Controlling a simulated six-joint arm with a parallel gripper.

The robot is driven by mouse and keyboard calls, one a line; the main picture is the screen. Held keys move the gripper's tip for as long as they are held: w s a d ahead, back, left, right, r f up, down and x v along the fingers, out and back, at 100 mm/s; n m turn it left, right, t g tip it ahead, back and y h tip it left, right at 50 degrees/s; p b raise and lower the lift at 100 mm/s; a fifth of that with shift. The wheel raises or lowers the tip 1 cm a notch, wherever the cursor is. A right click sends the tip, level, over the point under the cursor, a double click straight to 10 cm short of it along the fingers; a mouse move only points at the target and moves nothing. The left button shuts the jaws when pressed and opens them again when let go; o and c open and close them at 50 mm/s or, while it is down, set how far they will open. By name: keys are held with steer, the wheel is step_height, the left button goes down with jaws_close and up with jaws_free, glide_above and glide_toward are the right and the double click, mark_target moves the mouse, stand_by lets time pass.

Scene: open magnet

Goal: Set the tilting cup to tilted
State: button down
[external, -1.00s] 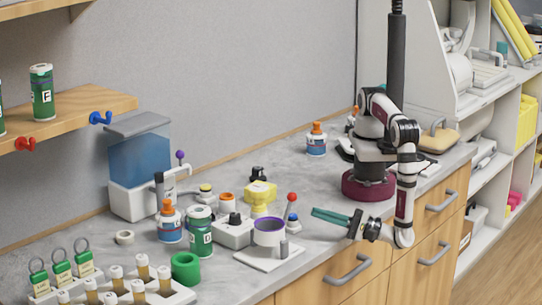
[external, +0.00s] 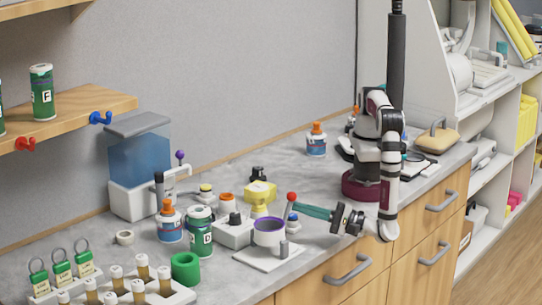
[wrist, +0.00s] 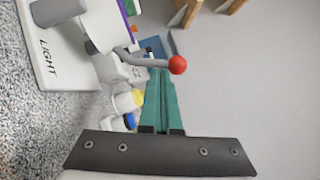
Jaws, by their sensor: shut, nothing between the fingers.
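The tilting cup (external: 268,232) is white with a purple rim and sits upright on a white base plate (external: 258,257). In the wrist view the cup (wrist: 104,22) is at the upper left, above a plate marked LIGHT. A grey lever with a red ball (external: 291,196) rises at the cup's right; the red ball (wrist: 177,64) also shows in the wrist view. My gripper (external: 297,207) has teal fingers, shut and empty, pointing left with their tips close to the lever. In the wrist view the fingertips (wrist: 159,72) lie just beside the ball; I cannot tell if they touch.
A green can (external: 200,232), an orange-capped bottle (external: 169,225) and a green ring (external: 186,268) stand left of the cup. A yellow item (external: 259,193) and a white box with a black knob (external: 234,230) stand behind it. The counter to the right is clearer.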

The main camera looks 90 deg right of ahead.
mark_target(291, 197)
steer(key=w+a+r+n, duration=0.1)
steer(key=w+a+r+n+g+y, duration=0.1)
steer(key=r, duration=0.1)
steer(key=w+a+r+n, duration=0.1)
steer(key=r, duration=0.1)
steer(key=shift+w+a+n+g, duration=0.3)
steer(key=shift+w+a+g, duration=0.05)
steer(key=shift+w+g, duration=0.05)
steer(key=shift+w+a+r, duration=0.45)
steer(key=shift+w+a, duration=0.35)
steer(key=shift+a, duration=0.05)
steer(key=shift+w+a, duration=0.1)
steer(key=shift+r, duration=0.1)
steer(key=s+r, duration=0.3)
steer(key=s, duration=1)
steer(key=shift+r, duration=0.15)
